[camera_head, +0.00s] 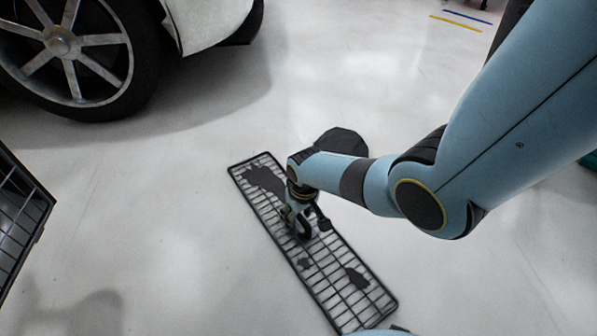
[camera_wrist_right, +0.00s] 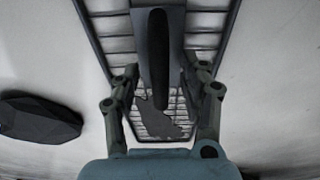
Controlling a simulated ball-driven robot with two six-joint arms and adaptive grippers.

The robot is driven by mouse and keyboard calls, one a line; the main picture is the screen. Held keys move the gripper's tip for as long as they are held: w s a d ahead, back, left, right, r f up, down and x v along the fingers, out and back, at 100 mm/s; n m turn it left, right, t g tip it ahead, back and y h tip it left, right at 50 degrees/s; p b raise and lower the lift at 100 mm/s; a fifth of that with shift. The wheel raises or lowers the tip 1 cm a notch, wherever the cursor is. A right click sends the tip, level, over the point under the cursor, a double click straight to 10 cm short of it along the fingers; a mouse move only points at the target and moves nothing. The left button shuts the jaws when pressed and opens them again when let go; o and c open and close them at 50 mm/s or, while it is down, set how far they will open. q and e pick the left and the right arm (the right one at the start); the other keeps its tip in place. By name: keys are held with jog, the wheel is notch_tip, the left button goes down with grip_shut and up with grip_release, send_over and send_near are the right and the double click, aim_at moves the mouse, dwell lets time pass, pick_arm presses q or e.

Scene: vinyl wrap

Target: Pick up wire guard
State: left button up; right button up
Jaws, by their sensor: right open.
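The wire guard (camera_head: 336,264) is a long, narrow dark frame with a wire grid and several dark patches. It lies on the pale floor, running diagonally in the head view. My right gripper (camera_head: 305,224) is at its middle, pointing down over the grid. In the right wrist view, the guard (camera_wrist_right: 206,22) runs away between and beyond the fingers of my right gripper (camera_wrist_right: 162,88). The fingers are spread apart, with a dark upright bar between them. I cannot tell whether they touch the wires. My left gripper is not in view.
A dark faceted object (camera_head: 342,141) lies beside the guard, partly behind my right arm; it also shows in the wrist view (camera_wrist_right: 38,116). A car wheel (camera_head: 62,42) stands at the upper left. Another dark gridded piece (camera_head: 18,222) is at the left edge. Open floor surrounds the guard.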

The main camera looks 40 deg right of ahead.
grip_shut()
dwell(0.6)
